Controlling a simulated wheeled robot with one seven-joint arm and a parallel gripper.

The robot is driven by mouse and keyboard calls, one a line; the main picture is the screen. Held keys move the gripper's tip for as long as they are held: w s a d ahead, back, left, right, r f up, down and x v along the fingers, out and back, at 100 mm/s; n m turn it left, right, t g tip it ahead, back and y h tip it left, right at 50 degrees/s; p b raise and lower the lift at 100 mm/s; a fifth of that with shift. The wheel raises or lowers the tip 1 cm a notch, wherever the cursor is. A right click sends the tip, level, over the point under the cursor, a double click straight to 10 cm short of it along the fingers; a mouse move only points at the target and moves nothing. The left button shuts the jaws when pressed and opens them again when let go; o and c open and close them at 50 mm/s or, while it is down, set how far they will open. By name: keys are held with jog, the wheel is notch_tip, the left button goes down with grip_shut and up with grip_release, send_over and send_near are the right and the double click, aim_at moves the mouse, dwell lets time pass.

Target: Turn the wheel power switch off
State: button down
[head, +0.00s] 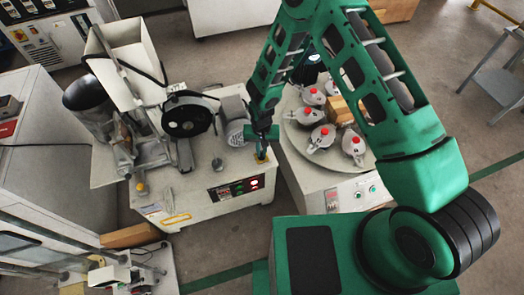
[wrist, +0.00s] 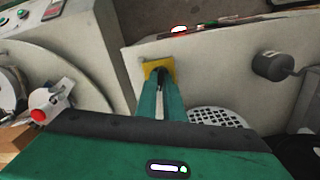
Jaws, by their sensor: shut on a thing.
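The wheel power switch is a small dark knob (wrist: 159,73) on a yellow plate (wrist: 169,64), set on the top of the white wheel machine (head: 205,185). The yellow plate shows small in the head view (head: 261,158), partly behind my fingers. My gripper (wrist: 160,84) is shut on the knob, with its green fingers close on either side and their tips at the plate.
A black grinding wheel (head: 186,115) and a grey motor (head: 234,120) stand left of my gripper. A round table (head: 291,128) with several red-topped pots is close on the right. A panel with lit buttons (head: 236,187) is on the machine's front.

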jog(key=n, duration=1.2)
jog(key=shift+d+n, duration=0.1)
jog(key=shift+n, duration=0.2)
dwell(0.4)
jog(key=c, duration=1.9)
grip_release()
jog(key=shift+o, duration=0.2)
jog(key=shift+r, duration=0.15)
notch_tip(320, 180, up, 10)
jog(key=shift+r, duration=0.25)
jog(key=shift+w, duration=0.1)
